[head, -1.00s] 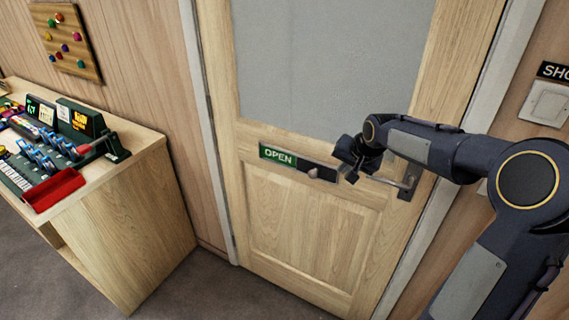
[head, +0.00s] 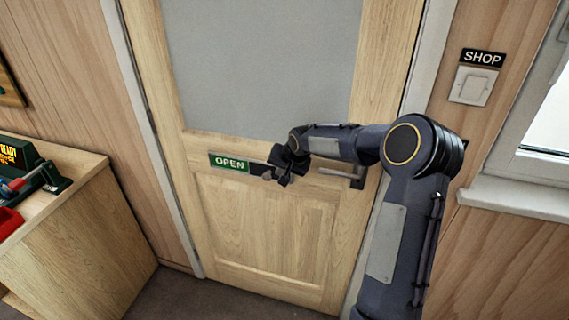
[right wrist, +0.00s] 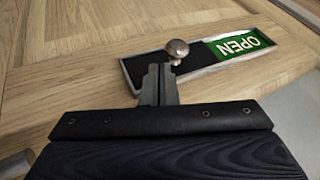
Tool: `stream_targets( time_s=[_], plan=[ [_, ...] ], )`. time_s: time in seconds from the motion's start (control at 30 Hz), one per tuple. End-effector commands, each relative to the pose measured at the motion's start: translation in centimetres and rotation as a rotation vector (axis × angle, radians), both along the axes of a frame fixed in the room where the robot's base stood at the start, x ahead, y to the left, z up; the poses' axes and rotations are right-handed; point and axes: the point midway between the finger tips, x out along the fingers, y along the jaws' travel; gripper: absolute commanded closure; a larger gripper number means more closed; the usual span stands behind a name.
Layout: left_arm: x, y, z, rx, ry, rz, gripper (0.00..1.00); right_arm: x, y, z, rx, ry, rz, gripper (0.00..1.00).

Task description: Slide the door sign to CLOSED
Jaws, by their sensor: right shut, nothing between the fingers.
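The door sign (head: 229,162) is a slim framed plate on the wooden door. It shows green OPEN at its left part and a dark panel at its right. In the right wrist view the sign (right wrist: 238,46) has a round metal knob (right wrist: 177,48) on the dark panel, beside the green part. My right gripper (head: 272,173) is at the sign's right part and hides some of it. In the right wrist view its closed fingers (right wrist: 158,72) are empty and point at the knob, very near it; whether they touch cannot be told. My left gripper is not in view.
The door's lever handle (head: 343,176) is just right of my right gripper. A wooden counter (head: 85,235) with gear stands at the left. A SHOP label (head: 482,58) and light switch (head: 471,86) are on the right wall, by a window (head: 541,120).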

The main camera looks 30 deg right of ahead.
Motion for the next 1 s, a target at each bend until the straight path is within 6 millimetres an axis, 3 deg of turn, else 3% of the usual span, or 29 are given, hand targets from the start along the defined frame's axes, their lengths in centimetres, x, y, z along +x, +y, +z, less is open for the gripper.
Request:
stream_targets(
  time_s=[0.3, 0.73, 1.0],
  plan=[
    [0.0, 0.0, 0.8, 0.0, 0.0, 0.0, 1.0, 1.9, 0.0, -2.8, 0.0, 0.0, 0.0, 1.0],
    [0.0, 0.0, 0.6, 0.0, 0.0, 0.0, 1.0, 2.1, 0.2, -3.0, -0.001, -0.001, 0.0, 1.0],
    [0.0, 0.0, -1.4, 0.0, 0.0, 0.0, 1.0, 5.3, 3.0, -3.3, -0.002, -0.005, 0.007, 1.0]
  ],
)
